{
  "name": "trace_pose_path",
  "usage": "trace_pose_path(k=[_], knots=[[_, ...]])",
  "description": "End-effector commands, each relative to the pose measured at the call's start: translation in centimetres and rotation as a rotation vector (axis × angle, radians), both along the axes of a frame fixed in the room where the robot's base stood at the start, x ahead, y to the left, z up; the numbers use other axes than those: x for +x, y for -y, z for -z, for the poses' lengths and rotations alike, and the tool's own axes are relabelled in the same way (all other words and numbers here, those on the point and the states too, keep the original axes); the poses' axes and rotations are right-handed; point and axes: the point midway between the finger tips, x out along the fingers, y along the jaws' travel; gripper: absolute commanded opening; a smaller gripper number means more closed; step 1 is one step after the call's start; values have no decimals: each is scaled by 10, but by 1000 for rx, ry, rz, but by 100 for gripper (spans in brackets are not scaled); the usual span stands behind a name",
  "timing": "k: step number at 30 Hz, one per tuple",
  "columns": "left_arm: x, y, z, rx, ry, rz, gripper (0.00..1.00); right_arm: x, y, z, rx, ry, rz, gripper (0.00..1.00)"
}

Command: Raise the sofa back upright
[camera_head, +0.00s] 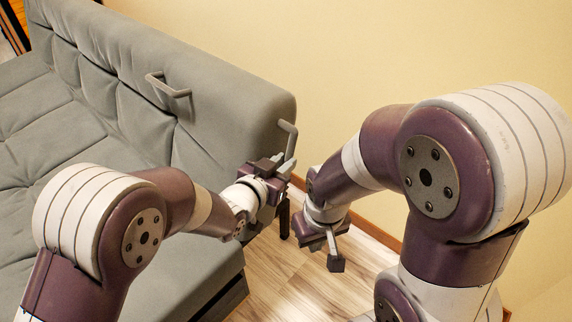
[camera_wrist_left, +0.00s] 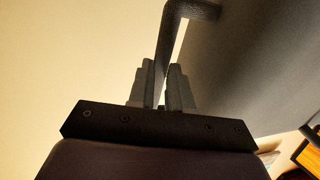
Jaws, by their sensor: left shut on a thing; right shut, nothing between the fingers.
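The grey sofa's back (camera_head: 190,75) is raised at a steep lean behind the seat (camera_head: 45,145). One grey handle (camera_head: 168,86) is on the back's front face. A second grey handle (camera_head: 290,135) is at its right end, near the wall. My left gripper (camera_head: 284,165) is shut on this end handle, and the handle (camera_wrist_left: 165,45) rises from between the fingers in the left wrist view. My right gripper (camera_head: 335,255) is shut and empty, lower down over the floor, apart from the sofa. The left arm hides part of the seat.
A plain yellowish wall (camera_head: 400,50) stands behind and to the right of the sofa. The wooden floor (camera_head: 300,285) shows between my arms, with a brown skirting (camera_head: 375,232) along the wall. My right arm stands close to the wall.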

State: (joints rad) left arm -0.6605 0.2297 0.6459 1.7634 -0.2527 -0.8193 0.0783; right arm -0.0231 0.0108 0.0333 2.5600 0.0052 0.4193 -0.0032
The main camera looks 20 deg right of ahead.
Motion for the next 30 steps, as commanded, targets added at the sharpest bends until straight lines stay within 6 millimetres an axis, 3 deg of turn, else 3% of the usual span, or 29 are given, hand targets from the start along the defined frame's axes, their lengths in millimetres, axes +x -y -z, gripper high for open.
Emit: trace_pose_path(k=[10,11,12,13,23,30], knots=[[1,-2,-1,-4,0,-5,0,0,0,0,0,0,0,0],[1,-2,-1,-4,-1,-5,25,0,0,0,0,0,0,0],[1,-2,-1,-3,0,-5,38,0,0,0,0,0,0,0],[1,-2,-1,-3,0,-5,44,0,0,0,0,0,0,0],[-2,-4,-2,-1,-1,-2,44,0,0,-2,0,0,0,0],[-34,-41,-19,-1,-1,-5,44,0,0,-21,0,0,0,0]])
